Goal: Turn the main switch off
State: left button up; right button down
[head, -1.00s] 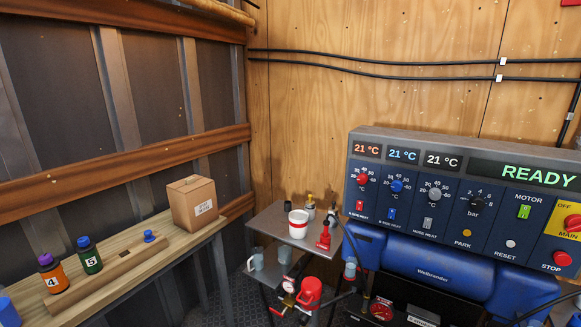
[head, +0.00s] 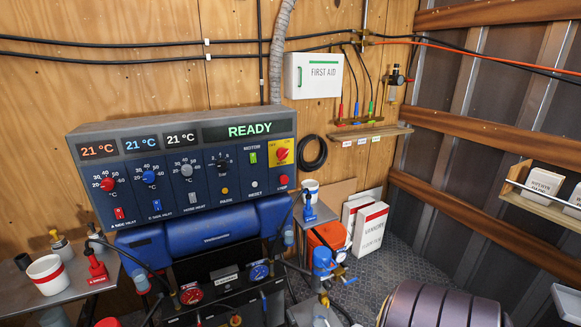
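The main switch (head: 282,153) is a red rotary knob on a yellow plate at the right end of the machine's control panel (head: 232,182). The green READY display (head: 250,131) above it is lit. The knob's exact pointing direction is too small to tell. A red stop button (head: 284,180) sits below the yellow plate. Neither of my grippers is in view.
A grey side table (head: 75,290) with a white cup (head: 47,274) stands left of the machine. A first aid box (head: 313,75) hangs on the wall. Blue-topped equipment (head: 322,262) stands at front right. A dark ribbed drum (head: 440,306) is at the lower right.

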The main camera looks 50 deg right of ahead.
aim_at(282, 154)
jog(key=z, duration=1.55)
